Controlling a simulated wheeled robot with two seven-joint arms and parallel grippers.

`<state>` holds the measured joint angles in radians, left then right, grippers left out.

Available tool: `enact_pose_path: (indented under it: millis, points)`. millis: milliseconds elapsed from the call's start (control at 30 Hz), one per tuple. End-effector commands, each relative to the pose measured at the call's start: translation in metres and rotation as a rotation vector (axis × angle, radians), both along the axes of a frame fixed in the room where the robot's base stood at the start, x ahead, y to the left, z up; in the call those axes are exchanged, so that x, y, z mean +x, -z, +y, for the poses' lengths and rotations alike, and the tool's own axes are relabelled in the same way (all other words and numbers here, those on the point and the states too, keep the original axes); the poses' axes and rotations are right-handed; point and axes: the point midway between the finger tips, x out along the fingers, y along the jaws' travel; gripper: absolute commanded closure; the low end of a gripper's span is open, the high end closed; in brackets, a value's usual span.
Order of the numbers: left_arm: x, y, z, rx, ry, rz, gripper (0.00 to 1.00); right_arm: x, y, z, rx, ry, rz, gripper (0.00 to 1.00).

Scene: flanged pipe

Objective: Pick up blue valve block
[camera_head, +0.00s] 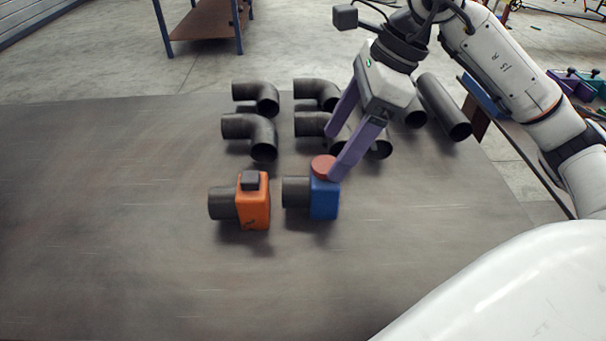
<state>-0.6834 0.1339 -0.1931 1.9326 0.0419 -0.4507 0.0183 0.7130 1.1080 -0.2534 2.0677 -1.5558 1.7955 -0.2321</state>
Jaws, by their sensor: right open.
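The blue valve block (324,201) stands on the table, with a dark pipe stub (296,192) on its left side and a red round cap (323,166) on top. My right gripper (331,157) has purple fingers spread apart. One fingertip is at the red cap's right edge in the picture; I cannot tell whether it touches. The other finger is farther back, near the dark elbows. Nothing shows between the fingers as gripped. My left gripper is not in view.
An orange valve block (254,203) stands just left of the blue one. Several dark pipe elbows (250,133) lie behind them, and a straight dark pipe (444,108) lies at the back right. The table (110,220) is clear on the left and in front.

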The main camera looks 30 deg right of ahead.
Motion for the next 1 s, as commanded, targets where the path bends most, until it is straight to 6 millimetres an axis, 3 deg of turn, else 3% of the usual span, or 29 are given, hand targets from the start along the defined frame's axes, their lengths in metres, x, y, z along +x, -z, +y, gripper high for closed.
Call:
enact_pose_path:
  millis: [200, 367, 600, 900, 1000]
  points:
    - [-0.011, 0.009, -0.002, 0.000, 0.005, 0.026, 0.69, 0.006, 0.025, 0.009, 0.002, -0.001, 0.001, 0.23]
    - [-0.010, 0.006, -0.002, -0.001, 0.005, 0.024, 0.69, 0.008, 0.036, 0.017, 0.002, -0.002, 0.003, 0.23]
    - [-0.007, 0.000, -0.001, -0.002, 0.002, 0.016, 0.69, 0.016, 0.067, 0.031, 0.002, 0.000, 0.003, 0.23]
    - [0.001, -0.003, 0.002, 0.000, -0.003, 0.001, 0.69, 0.018, 0.073, 0.032, 0.000, 0.000, -0.001, 0.23]
    - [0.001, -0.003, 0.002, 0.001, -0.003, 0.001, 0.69, 0.018, 0.073, 0.032, -0.001, 0.000, -0.001, 0.37]
